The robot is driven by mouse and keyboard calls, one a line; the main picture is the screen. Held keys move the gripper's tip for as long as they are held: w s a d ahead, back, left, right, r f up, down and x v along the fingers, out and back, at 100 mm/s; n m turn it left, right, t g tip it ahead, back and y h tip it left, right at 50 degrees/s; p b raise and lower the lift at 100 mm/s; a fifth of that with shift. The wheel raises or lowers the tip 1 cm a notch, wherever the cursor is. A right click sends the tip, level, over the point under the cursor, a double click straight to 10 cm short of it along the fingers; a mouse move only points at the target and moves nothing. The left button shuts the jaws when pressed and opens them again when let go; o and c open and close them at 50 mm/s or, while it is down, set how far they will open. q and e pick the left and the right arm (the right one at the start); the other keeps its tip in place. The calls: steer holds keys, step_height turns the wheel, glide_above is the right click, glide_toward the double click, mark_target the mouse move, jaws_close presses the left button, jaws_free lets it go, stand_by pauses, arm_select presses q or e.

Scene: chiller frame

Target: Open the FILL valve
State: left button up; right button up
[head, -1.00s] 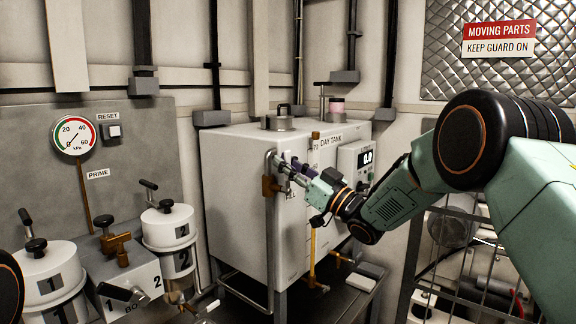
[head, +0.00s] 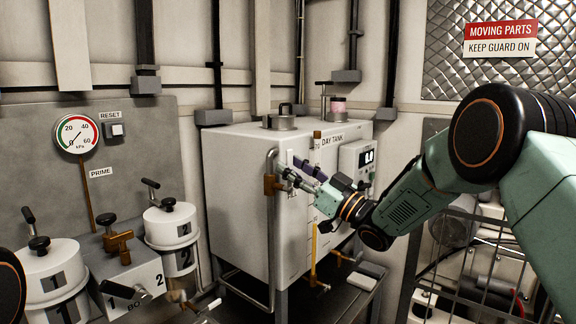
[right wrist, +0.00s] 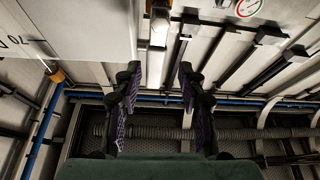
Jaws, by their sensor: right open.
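The brass FILL valve (head: 271,185) sits on the vertical grey pipe at the front left edge of the white day tank (head: 235,165). Its label and handle are mostly hidden behind my right gripper (head: 296,174). That gripper is open, its fingers close to the valve and just right of it; I cannot tell if they touch it. My left gripper is out of view.
A level tube (head: 312,240) with brass fittings runs down the tank front, right of the valve. A display box (head: 352,160) is on the tank's right. White canisters (head: 170,222) and a pressure gauge (head: 76,133) stand left. A mesh guard (head: 470,250) is at right.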

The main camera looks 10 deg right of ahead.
steer(key=v, duration=0.9)
steer(key=shift+s+d+f, duration=0.2)
steer(key=shift+s+f, duration=0.05)
steer(key=s+f+m+g+h, duration=0.2)
steer(key=s+f+m+h, duration=0.15)
steer(key=f, duration=0.65)
steer(key=s+f+m+g+h, duration=0.2)
steer(key=s+f+h, duration=0.15)
steer(key=f, duration=0.55)
steer(key=s+f+m+g+h, duration=0.25)
steer(key=f+h, duration=0.25)
steer(key=f, duration=0.5)
steer(key=s+f+g, duration=0.3)
steer(key=s+f, duration=0.1)
steer(key=s, duration=0.7)
steer(key=s+f+m+g+h+p, duration=0.1)
steer(key=s+f+g, duration=0.3)
steer(key=s, duration=0.8)
steer(key=s+f+g+h, duration=0.1)
steer(key=s+f+g, duration=0.2)
steer(key=s, duration=0.9)
step_height(320, 180, down, 4)
steer(key=shift+s+a+r+g, duration=0.25)
steer(key=shift+a+g, duration=0.1)
steer(key=shift+a, duration=0.15)
